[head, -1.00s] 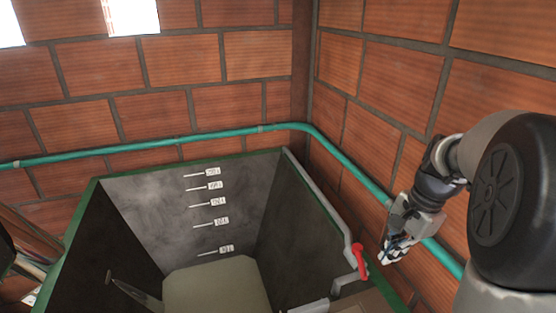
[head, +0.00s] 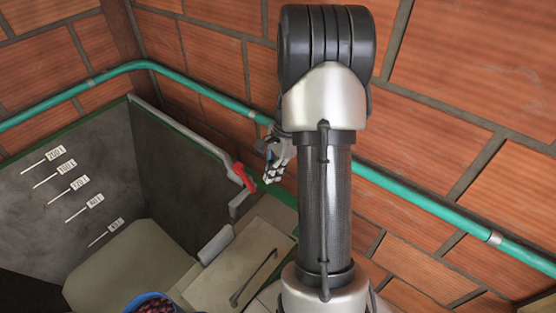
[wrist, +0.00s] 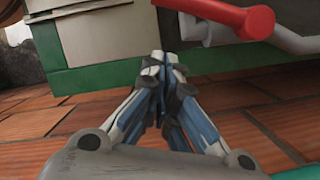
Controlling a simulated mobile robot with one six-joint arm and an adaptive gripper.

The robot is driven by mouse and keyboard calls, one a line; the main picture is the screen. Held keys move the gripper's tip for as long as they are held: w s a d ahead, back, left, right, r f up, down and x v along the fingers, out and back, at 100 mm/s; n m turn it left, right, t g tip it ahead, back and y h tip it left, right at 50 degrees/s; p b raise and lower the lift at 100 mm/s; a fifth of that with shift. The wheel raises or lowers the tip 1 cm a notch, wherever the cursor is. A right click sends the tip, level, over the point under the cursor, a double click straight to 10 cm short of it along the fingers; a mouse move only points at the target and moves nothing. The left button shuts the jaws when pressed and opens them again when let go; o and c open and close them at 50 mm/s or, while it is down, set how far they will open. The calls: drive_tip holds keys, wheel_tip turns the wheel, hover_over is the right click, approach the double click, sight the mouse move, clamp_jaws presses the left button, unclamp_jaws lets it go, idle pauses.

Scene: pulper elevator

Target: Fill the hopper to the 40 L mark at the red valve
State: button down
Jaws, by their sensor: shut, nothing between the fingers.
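The grey hopper (head: 179,182) with a green rim stands at the left in the head view. Its inner wall carries several volume marks, the lowest being the 40 L mark (head: 113,225). No water is visible inside; its floor is partly hidden. The red valve handle (head: 243,176) sits on a grey pipe at the hopper's right edge. It also shows at the top of the wrist view (wrist: 237,16). My gripper (head: 268,178) is just right of the handle, apart from it. In the wrist view its fingertips (wrist: 160,60) are together and empty, below and left of the handle.
A teal pipe (head: 410,208) runs along the brick wall behind my arm. A beige panel with a dark bar handle (head: 254,279) lies right of the hopper. A blue container of dark red fruit (head: 150,303) shows at the bottom edge.

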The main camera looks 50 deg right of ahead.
sight(245, 178)
drive_tip(key=a, duration=0.2)
drive_tip(key=w+a+r, duration=0.1)
drive_tip(key=shift+a, duration=0.1)
